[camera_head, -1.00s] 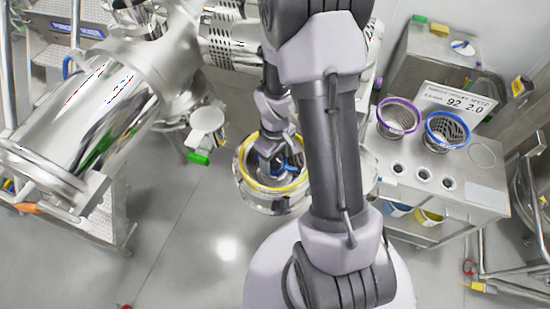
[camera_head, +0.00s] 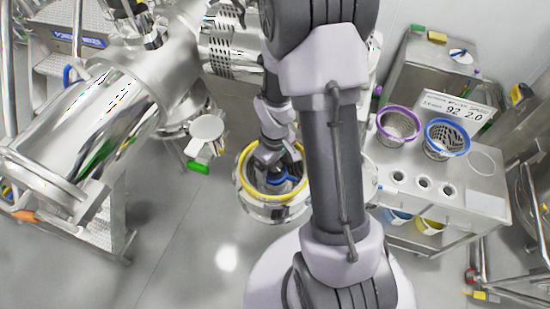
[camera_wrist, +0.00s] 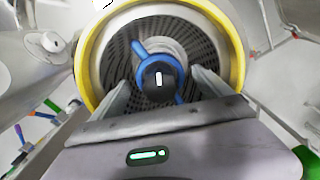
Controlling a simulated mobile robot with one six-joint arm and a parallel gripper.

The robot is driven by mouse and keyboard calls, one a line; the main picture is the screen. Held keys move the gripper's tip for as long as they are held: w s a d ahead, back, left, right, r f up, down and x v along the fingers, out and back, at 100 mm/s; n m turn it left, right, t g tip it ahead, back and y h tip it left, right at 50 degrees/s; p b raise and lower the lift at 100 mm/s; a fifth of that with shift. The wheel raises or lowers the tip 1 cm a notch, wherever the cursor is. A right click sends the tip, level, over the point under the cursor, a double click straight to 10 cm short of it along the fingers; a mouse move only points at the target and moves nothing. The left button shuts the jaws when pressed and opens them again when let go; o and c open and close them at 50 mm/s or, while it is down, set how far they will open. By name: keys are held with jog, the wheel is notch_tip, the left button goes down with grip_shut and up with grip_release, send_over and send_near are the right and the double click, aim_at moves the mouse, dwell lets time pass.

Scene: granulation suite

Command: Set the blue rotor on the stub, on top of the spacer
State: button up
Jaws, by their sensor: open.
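The blue rotor (camera_wrist: 141,48) lies inside a yellow-rimmed perforated basket in the wrist view, its blue arms around a dark round hub (camera_wrist: 158,80) with a white mark. In the head view the rotor (camera_head: 283,180) shows low inside the round housing. My gripper (camera_wrist: 160,80) is open, its two fingers apart on either side of the hub, with no clear contact. It also shows in the head view (camera_head: 268,165), reaching down into the housing. A pale round part (camera_wrist: 172,47) shows behind the rotor; I cannot tell if it is the spacer. The rotor's seating on the stub is hidden.
The yellow rim (camera_wrist: 236,50) surrounds my fingers closely. At the right a steel cart (camera_head: 463,190) holds a purple-rimmed basket (camera_head: 399,124) and a blue-rimmed basket (camera_head: 447,137). A large steel vessel (camera_head: 110,120) stands at the left. Floor in front is clear.

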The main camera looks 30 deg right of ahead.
notch_tip(320, 180, up, 17)
jog(key=p, duration=0.1)
dwell(0.5)
